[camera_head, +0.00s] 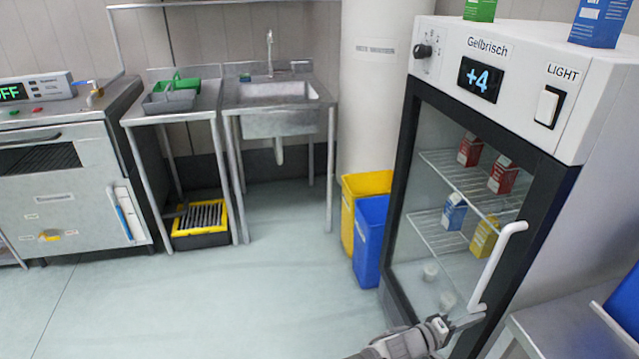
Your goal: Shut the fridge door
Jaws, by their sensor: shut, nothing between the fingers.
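The fridge (590,100) is a white cabinet at the right with a "+4" display on top. Its glass door (412,235) has a black frame and a white vertical handle (497,265) on its right side. The door stands at or near its frame; I cannot tell whether a small gap is left. Cartons and small cups show through the glass on wire shelves. My gripper (468,321) is shut and empty, low in front of the door by the lower end of the handle. I cannot tell if it touches the handle or door.
A yellow bin (364,186) and a blue bin (371,235) stand left of the fridge. A metal table (560,335) with a blue item is at the lower right. A sink (280,95), side table and oven line the back left. The floor between is clear.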

